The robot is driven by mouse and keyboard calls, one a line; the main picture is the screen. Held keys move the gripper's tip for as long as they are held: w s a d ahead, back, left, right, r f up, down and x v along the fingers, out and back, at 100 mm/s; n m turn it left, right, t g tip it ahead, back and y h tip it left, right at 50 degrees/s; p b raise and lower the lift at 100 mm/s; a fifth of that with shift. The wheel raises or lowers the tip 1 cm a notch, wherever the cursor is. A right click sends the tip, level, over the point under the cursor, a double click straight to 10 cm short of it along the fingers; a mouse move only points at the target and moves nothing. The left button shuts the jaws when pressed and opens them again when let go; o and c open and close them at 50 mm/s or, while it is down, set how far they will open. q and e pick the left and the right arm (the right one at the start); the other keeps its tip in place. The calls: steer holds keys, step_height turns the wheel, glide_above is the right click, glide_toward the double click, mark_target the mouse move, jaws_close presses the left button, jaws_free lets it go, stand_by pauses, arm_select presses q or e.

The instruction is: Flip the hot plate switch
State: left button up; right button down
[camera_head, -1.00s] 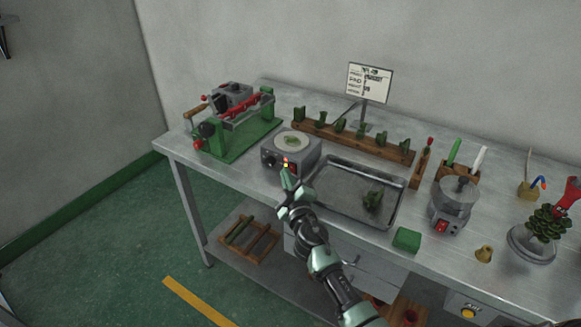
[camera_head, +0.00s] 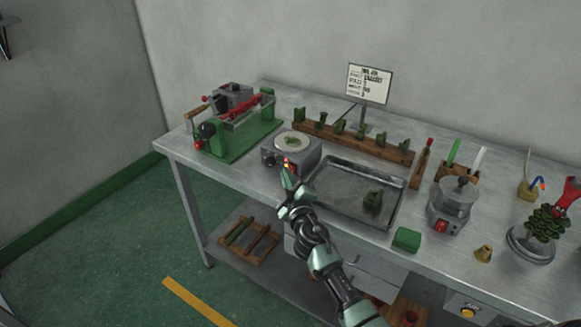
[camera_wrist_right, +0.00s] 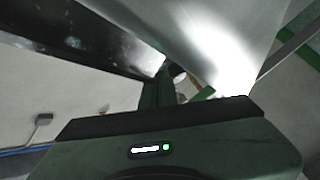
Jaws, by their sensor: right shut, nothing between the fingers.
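The hot plate (camera_head: 293,149) is a grey box with a round pale top, and a small green piece lies on that top. It stands on the metal bench, left of the tray. A small red and yellow spot, apparently its switch (camera_head: 286,161), shows at the right of its front face. My right gripper (camera_head: 288,172) is shut and empty, with its tips right at that spot. I cannot tell whether the tips touch it. In the right wrist view the gripper body fills the bottom and the switch cannot be made out. My left gripper is out of view.
A metal tray (camera_head: 335,207) with a green piece lies right of the hot plate. A green-based machine (camera_head: 235,120) stands to the left. A wooden rack (camera_head: 350,141) of green pieces runs behind. A grey pot (camera_head: 452,203) with a red switch stands farther right.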

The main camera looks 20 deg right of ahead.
steer(key=shift+w+d+r, duration=0.2)
steer(key=shift+d+r, duration=0.4)
steer(key=shift+r, duration=0.2)
steer(key=shift+s+a+f, duration=0.6)
steer(key=shift+a+f, duration=0.1)
steer(key=shift+a, duration=0.05)
steer(key=shift+s+a+f+b, duration=0.1)
steer(key=shift+s+a+b, duration=0.15)
steer(key=shift+s+a, duration=0.25)
steer(key=shift+s+a+f+b, duration=0.1)
steer(key=shift+s+a+b, duration=0.15)
steer(key=shift+a, duration=0.35)
